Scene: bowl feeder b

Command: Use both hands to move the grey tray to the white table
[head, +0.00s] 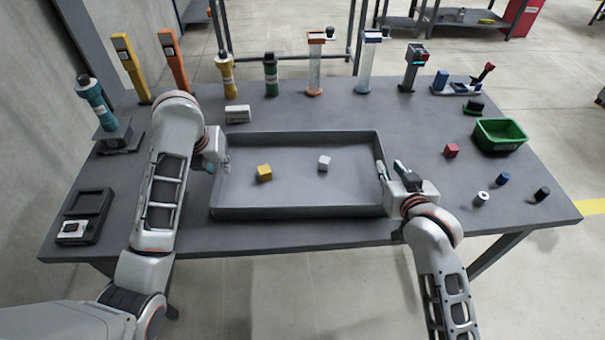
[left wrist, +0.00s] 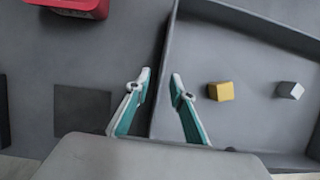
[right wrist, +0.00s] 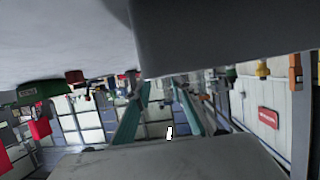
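The grey tray (head: 300,211), a shallow rectangular box, lies flat on the grey table (head: 290,235). A yellow cube (head: 264,173) and a white cube (head: 324,162) lie in it; the left wrist view also shows the yellow cube (left wrist: 221,92) and white cube (left wrist: 290,91). My left gripper (left wrist: 160,95) is open at the tray's left wall, one finger on each side of it, with gaps visible. My right gripper (head: 389,171) is at the right wall; its fingers (right wrist: 160,105) are apart, and contact with the wall is unclear. I see no white table.
Several upright tools and bottles stand along the table's back edge. A green bin (head: 499,136), a red cube (head: 451,150) and small cylinders are on the right. A white box (head: 238,114) is behind the tray. A dark case (head: 84,216) is at the left front.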

